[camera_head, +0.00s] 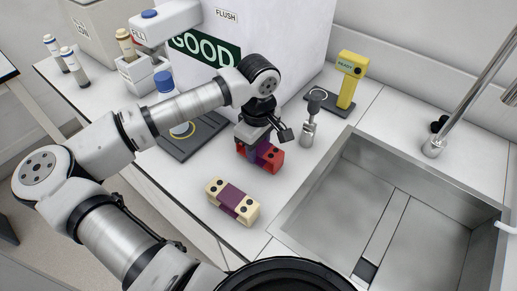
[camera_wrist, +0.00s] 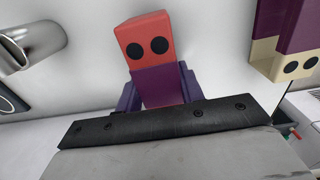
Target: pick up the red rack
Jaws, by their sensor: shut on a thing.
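The red rack (camera_head: 274,162) has a purple middle section and dark round holes. It sits on the white counter, left of the sink, under my gripper (camera_head: 260,151). In the wrist view the red rack (camera_wrist: 146,40) points away from the camera, with its red end and two dark holes clear. My gripper's fingers (camera_wrist: 160,88) stand on either side of its purple middle and are shut on it. The rack's near end is hidden behind the gripper body. I cannot tell if the rack is clear of the counter.
A cream and purple rack (camera_head: 232,200) lies nearer on the counter; its end shows at the wrist view's right (camera_wrist: 297,66). A grey metal tool (camera_head: 310,122) stands behind right. The sink (camera_head: 400,215) is to the right. A blue-capped bottle (camera_head: 165,84) stands on a dark pad.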

